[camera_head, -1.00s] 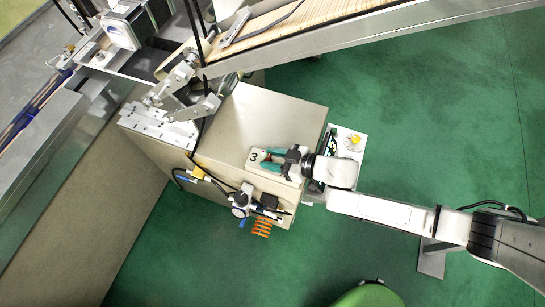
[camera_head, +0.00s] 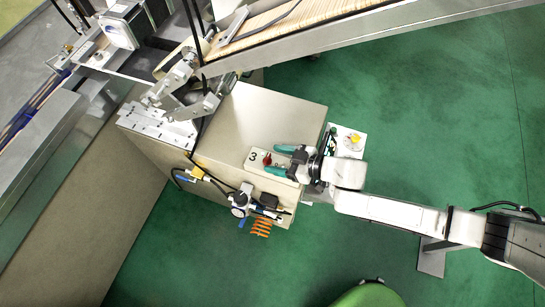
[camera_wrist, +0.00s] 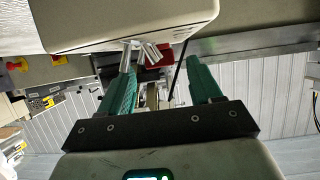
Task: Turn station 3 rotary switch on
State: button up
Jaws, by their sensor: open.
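The station 3 control box (camera_head: 254,167) is a pale box marked "3" on top of the beige cabinet. A small red rotary switch (camera_head: 267,159) shows on its face, and a red part with metal prongs (camera_wrist: 157,55) shows in the wrist view. I cannot tell which way the switch is set. My gripper (camera_head: 273,159) is open, its two teal fingers pointing left over the box, one above and one below the red switch in the picture. Nothing is held. In the wrist view my gripper (camera_wrist: 163,75) also shows apart fingers with nothing clamped between them.
A conveyor with wooden sticks (camera_head: 300,18) runs along the top. A valve with a gauge (camera_head: 240,200) and orange tubes hang at the cabinet's front. A small panel with a yellow knob (camera_head: 354,139) stands to the right.

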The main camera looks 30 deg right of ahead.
jog(key=b+v, duration=0.1)
jog(key=v, duration=0.7)
jog(key=shift+s+d, duration=0.2)
jog(key=shift+s, duration=0.05)
jog(key=m+h, duration=0.1)
jog(key=a+f+m+h, duration=0.1)
jog(key=h, duration=0.1)
jog(key=shift+s+f, duration=0.2)
jog(key=shift+s, duration=0.2)
jog(key=shift+s+a+m+g+h, duration=0.1)
jog(key=shift+a+m+g+h, duration=0.15)
jog(key=shift+m+h, duration=0.25)
jog(key=shift+s+a+m+g+h, duration=0.15)
jog(key=shift+m+g+h, duration=0.1)
jog(key=shift+m+h, duration=0.2)
jog(key=shift+a+r+m+g+h, duration=0.1)
jog(key=shift+r+m+g+h, duration=0.1)
jog(key=shift+m+g+h, duration=0.2)
notch_tip(320, 180, up, 9)
jog(key=s+d+m+g+h, duration=0.2)
jog(key=g, duration=0.2)
jog(key=s+d+f+g+b, duration=0.1)
jog(key=s+f+g+b, duration=0.2)
jog(key=s+f, duration=0.7)
jog(key=shift+s+m+g, duration=0.25)
jog(key=shift+m+g, duration=0.2)
jog(key=shift+g, duration=0.25)
